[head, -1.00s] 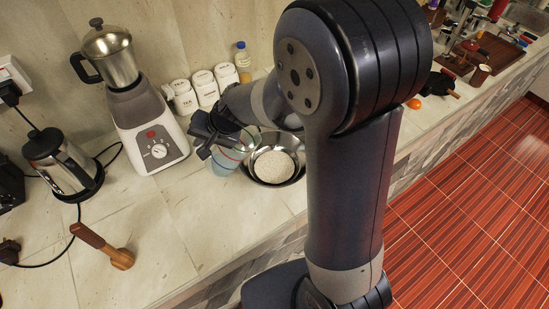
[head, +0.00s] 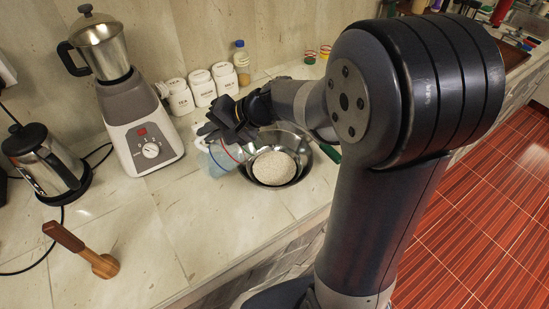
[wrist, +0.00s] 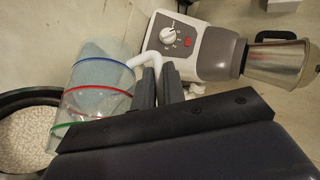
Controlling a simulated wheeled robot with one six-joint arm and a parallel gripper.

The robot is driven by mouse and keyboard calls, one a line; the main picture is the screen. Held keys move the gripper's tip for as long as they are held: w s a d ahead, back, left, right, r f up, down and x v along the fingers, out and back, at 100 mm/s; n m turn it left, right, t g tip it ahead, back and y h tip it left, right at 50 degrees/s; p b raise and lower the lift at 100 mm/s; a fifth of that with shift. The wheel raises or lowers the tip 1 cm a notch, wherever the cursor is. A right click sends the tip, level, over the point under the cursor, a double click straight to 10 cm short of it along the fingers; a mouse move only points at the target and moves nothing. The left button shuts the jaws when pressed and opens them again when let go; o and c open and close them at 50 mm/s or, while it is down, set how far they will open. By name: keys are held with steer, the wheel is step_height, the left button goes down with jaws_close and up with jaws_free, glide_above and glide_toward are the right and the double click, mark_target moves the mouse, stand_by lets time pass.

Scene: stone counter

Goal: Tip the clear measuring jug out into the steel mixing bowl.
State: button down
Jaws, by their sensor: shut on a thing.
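The clear measuring jug (head: 222,158) is in my gripper, beside and over the left rim of the steel mixing bowl (head: 309,160). In the wrist view the jug (wrist: 96,90) shows blue, red and green bands and a pale bluish content. My gripper (wrist: 160,82) is shut on its white handle; in the head view the gripper (head: 217,133) partly covers the jug. The jug looks tilted toward the bowl, but I cannot tell how far. The bowl also shows in the wrist view (wrist: 30,98); it holds a pale, grainy heap. I see no stream between them.
A blender (head: 140,128) stands left of the jug, with a kettle (head: 43,160) farther left. White canisters (head: 202,88) and a bottle (head: 241,62) line the wall behind. A wooden tool (head: 82,250) lies at front left. The counter front between is clear.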

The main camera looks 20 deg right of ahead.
steer(key=shift+d+r+y+b, duration=0.1)
steer(key=shift+d+y+b, duration=0.55)
steer(key=shift+d+y, duration=0.05)
